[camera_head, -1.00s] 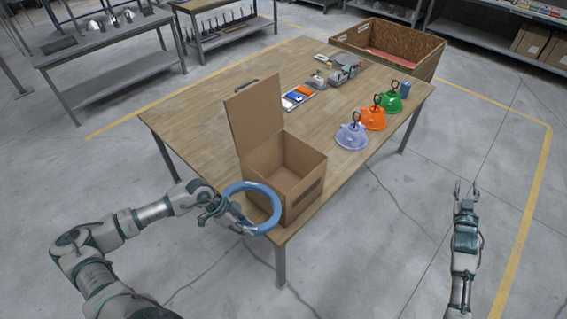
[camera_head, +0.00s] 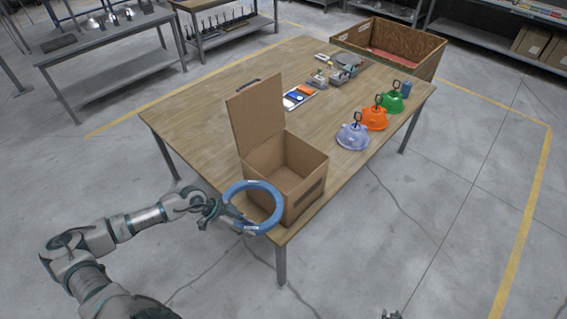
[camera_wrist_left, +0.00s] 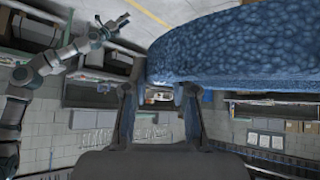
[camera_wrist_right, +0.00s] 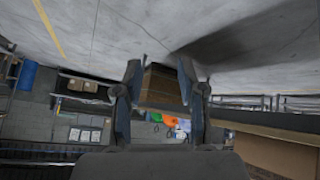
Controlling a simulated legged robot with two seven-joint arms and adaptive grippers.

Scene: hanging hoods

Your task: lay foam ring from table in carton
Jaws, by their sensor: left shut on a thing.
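The blue foam ring (camera_head: 277,207) is held up by my left gripper (camera_head: 222,212) in front of the carton's near left side. My left gripper is shut on the ring's left part, and the ring fills the upper right of the left wrist view (camera_wrist_left: 240,45). The open brown carton (camera_head: 307,193) stands at the table's near corner with its lid upright. The ring hides part of the carton's near side, and I see nothing inside it. My right gripper (camera_head: 391,315) barely shows at the bottom edge; in the right wrist view (camera_wrist_right: 160,72) its fingers are apart and empty.
The wooden table (camera_head: 200,120) bears a clear-violet hood (camera_head: 352,137), an orange hood (camera_head: 374,119) and a green hood (camera_head: 391,104) along its right side. Small tools and a tray (camera_head: 298,97) lie behind the carton. A large brown crate (camera_head: 390,45) stands beyond the table.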

